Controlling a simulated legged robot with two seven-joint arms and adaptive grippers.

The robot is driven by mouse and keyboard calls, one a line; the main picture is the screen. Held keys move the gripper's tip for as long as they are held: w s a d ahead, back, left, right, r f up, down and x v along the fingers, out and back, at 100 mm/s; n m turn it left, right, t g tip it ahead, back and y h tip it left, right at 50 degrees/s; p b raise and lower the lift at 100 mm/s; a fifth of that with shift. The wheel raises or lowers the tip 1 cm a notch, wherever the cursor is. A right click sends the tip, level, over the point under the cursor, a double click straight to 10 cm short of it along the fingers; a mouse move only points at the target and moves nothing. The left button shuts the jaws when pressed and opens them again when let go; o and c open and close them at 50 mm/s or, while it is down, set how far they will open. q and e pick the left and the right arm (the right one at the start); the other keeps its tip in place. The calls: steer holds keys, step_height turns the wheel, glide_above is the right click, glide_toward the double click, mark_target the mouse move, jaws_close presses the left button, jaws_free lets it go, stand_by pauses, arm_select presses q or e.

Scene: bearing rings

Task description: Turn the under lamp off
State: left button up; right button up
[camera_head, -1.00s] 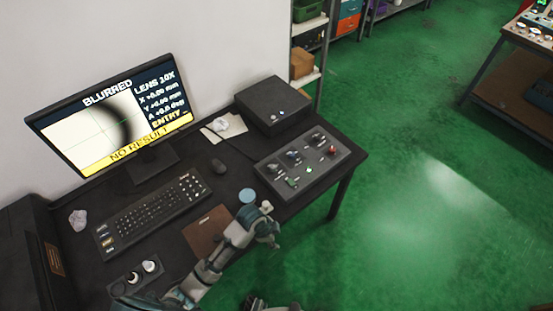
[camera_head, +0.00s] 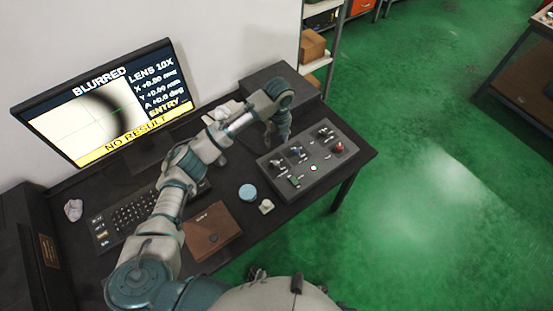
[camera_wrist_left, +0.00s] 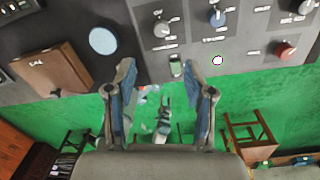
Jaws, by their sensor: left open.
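The control panel (camera_head: 330,166) is a grey box at the right end of the dark desk. It carries several knobs, a red button (camera_head: 339,147), a green-lit switch (camera_head: 295,181) and a small white round button (camera_head: 313,168). Its labels are too small to read, so I cannot tell which control is the under lamp's. My left gripper (camera_head: 277,138) points down at the panel's far left edge. In the left wrist view the gripper (camera_wrist_left: 158,72) is open and empty, with the green switch (camera_wrist_left: 176,67) beyond its fingertips and the white button (camera_wrist_left: 217,60) to the right.
A monitor (camera_head: 105,100) reads BLURRED and NO RESULT. A keyboard (camera_head: 130,215), brown case (camera_head: 212,232), blue disc (camera_head: 247,191) and small pale piece (camera_head: 266,207) lie on the desk. A dark box (camera_head: 305,84) stands behind the panel. Green floor is open to the right.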

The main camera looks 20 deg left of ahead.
arm_select(q)
glide_above(276, 162)
step_height(276, 162, down, 5)
step_height(276, 162, down, 9)
steer(key=shift+d+r+b, duration=0.15)
steer(key=shift+b, duration=0.55)
steer(key=shift+f, duration=0.2)
steer(key=shift+a+f, duration=0.1)
steer(key=shift+a, duration=0.1)
arm_select(e)
steer(key=shift+t, duration=0.3)
steer(key=w+r, duration=0.1)
steer(key=w, duration=0.1)
steer(key=w+r, duration=0.2)
steer(key=shift+a+r, duration=0.3)
steer(key=shift+a, duration=0.1)
arm_select(q)
steer(key=shift+a, duration=0.1)
jaws_close()
arm_select(e)
steer(key=shift+w, duration=0.1)
